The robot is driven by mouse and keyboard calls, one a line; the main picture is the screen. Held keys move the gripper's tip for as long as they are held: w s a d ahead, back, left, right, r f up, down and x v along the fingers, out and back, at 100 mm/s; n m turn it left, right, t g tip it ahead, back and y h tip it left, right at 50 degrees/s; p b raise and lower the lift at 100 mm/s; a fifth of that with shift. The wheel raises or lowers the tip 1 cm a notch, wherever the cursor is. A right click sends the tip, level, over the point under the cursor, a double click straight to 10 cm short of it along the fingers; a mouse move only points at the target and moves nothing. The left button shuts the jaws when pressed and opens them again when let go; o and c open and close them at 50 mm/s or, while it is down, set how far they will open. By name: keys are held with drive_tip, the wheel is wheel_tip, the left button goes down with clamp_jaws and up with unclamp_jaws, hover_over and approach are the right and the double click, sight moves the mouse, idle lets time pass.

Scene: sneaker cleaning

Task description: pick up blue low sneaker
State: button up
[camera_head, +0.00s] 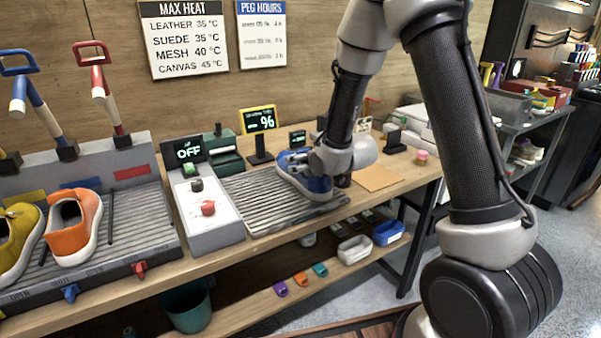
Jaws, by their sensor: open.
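The blue low sneaker (317,184) with a white sole sits on a grey ribbed tray (257,209) in the middle of the workbench. I cannot tell whether the fingers touch the shoe.
A control box (212,228) with red and green buttons and an "OFF" display (189,151) stands left of the tray. Orange (75,226) and yellow (17,238) sneakers sit on a rack at far left. An orange-brown mat (377,178) lies at right.

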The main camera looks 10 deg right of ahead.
drive_tip(key=shift+x, duration=1.05)
drive_tip(key=shift+c, duration=0.3)
drive_tip(key=c, duration=1.3)
drive_tip(key=shift+r, duration=0.1)
drive_tip(key=shift+c, duration=0.2)
